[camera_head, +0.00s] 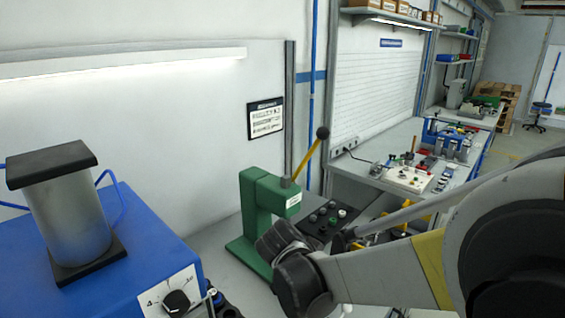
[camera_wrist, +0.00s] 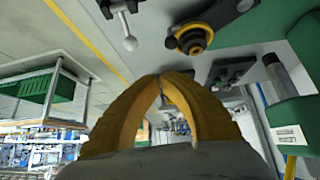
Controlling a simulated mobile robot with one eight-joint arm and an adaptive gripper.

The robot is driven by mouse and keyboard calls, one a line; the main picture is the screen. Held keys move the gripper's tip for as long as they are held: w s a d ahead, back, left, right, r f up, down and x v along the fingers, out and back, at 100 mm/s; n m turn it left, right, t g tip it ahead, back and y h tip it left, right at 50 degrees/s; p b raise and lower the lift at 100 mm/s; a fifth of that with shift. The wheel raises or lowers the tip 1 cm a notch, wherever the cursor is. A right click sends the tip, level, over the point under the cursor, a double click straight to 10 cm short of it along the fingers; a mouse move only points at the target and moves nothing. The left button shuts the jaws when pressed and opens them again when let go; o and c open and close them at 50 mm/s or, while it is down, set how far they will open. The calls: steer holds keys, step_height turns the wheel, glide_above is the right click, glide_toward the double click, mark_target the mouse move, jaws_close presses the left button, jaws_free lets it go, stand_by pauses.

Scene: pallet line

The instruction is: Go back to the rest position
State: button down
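My gripper (camera_wrist: 161,80) shows in the wrist view as two curved yellow fingers. Their tips meet, and nothing is seen between them. In the head view my grey arm crosses the lower right, and it hides most of the gripper. A green lever press (camera_head: 258,215) with a yellow handle and black knob stands left of my arm. Its labelled green body (camera_wrist: 292,118) also shows at the right of the wrist view, apart from the fingers.
A blue machine (camera_head: 130,245) carrying a metal cylinder (camera_head: 68,220) stands at left. A dark button panel (camera_head: 328,220) is beside the press. A workbench (camera_head: 400,150) with fixtures runs back to the right. A green bin (camera_wrist: 48,88) shows in the wrist view.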

steer(key=s+d+r+n+y, duration=0.2)
steer(key=s+n, duration=0.1)
steer(key=s, duration=0.3)
steer(key=s+d+r+n+t+y, duration=0.1)
steer(key=s+d+r+n+y, duration=0.1)
steer(key=s, duration=0.5)
steer(key=s+d+r+n+y, duration=0.1)
steer(key=s+d+r+n, duration=0.1)
steer(key=s, duration=0.4)
steer(key=shift+s+r+n+t+y, duration=0.3)
steer(key=shift+r+n+t+y, duration=0.1)
steer(key=shift+r+n, duration=0.5)
steer(key=shift+d+f, duration=0.1)
